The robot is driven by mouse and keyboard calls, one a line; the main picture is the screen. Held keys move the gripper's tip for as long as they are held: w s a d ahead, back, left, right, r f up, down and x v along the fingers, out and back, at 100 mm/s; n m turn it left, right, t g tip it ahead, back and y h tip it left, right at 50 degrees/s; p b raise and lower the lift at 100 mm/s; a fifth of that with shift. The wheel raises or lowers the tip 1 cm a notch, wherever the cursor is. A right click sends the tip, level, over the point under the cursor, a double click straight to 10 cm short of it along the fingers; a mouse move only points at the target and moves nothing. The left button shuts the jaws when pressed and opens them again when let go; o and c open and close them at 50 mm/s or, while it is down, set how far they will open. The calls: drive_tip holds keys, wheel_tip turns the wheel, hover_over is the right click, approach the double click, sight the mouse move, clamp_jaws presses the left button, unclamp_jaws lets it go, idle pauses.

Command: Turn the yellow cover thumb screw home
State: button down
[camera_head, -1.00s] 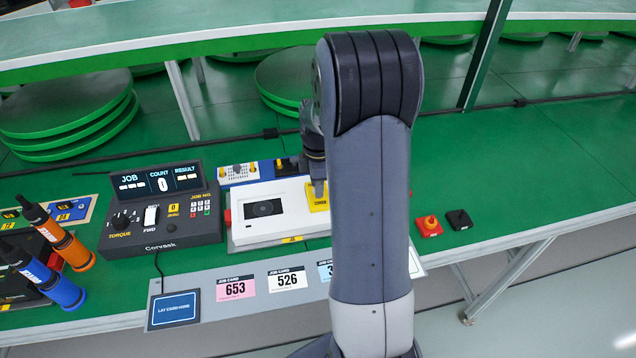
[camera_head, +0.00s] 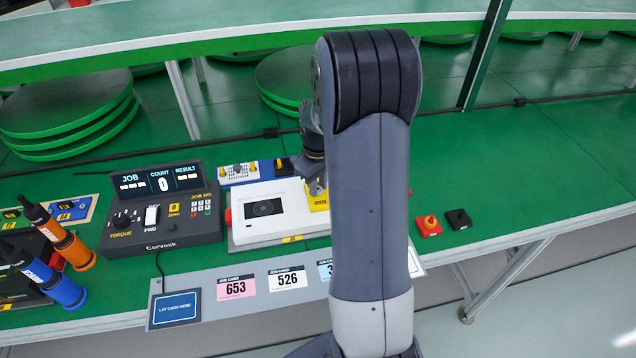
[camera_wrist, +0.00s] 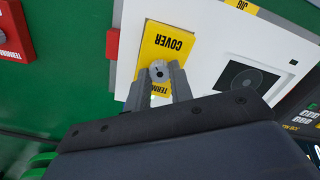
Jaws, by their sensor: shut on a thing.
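The yellow cover (camera_wrist: 165,45), marked COVER, lies on the white unit (camera_wrist: 208,62). In the head view the cover (camera_head: 317,203) is partly hidden by my arm. The thumb screw (camera_wrist: 160,71) is a small grey round knob with a dark mark at its centre, at the edge of the cover nearer my gripper. My gripper (camera_wrist: 159,74) is shut on the thumb screw, one finger on each side of it. The screw's shaft and seat are hidden.
A dark round disc (camera_wrist: 243,80) is set in the white unit. A controller box (camera_head: 160,215) stands left of the unit, showing count 0. Job cards (camera_head: 286,278) lie in front. A red button box (camera_head: 429,226) is to the right.

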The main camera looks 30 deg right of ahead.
drive_tip(key=m, duration=0.7)
drive_tip(key=shift+w, duration=0.1)
drive_tip(key=m, duration=0.4)
drive_tip(key=shift+r, duration=0.1)
drive_tip(key=m, duration=0.3)
drive_tip(key=shift+m, duration=0.3)
drive_tip(key=m, duration=1.1)
drive_tip(key=shift+w+r, duration=0.1)
drive_tip(key=c, duration=1.6)
unclamp_jaws()
drive_tip(key=o, duration=0.4)
drive_tip(key=shift+c, duration=0.2)
